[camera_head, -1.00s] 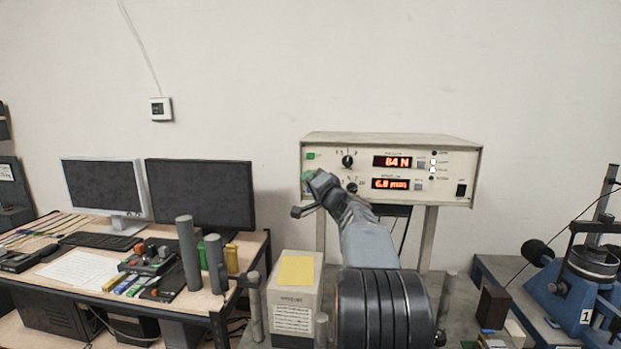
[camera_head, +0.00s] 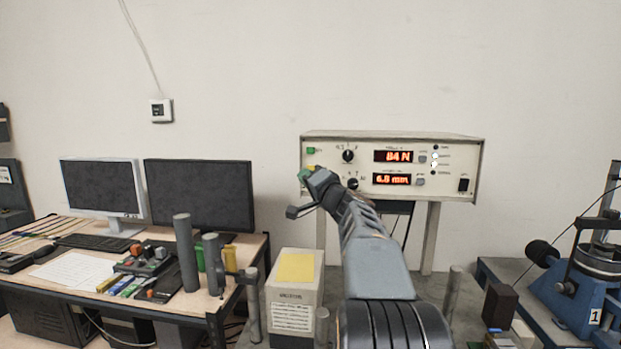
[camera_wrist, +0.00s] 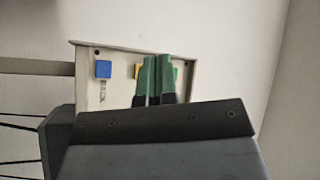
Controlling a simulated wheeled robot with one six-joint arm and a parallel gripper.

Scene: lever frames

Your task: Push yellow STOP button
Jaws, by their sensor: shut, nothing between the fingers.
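The cream control box (camera_head: 455,150) stands on legs against the wall, with a green button (camera_head: 311,150) at its upper left. A small part of the yellow button (camera_head: 313,168) shows below it, right by my fingertips; it also shows in the wrist view (camera_wrist: 138,71), just left of the fingers. My gripper (camera_head: 304,175), with green fingertips, is at the box's left front. In the wrist view my gripper (camera_wrist: 158,62) has its two fingers together, with nothing between them. The fingers partly hide the yellow button, and I cannot tell whether they touch it.
Black knobs (camera_head: 348,156) and two lit red displays (camera_head: 393,156) are right of the buttons. A box with a yellow top (camera_head: 296,267) stands below. Monitors (camera_head: 200,193) are on the left desk; a blue machine (camera_head: 580,290) is at right.

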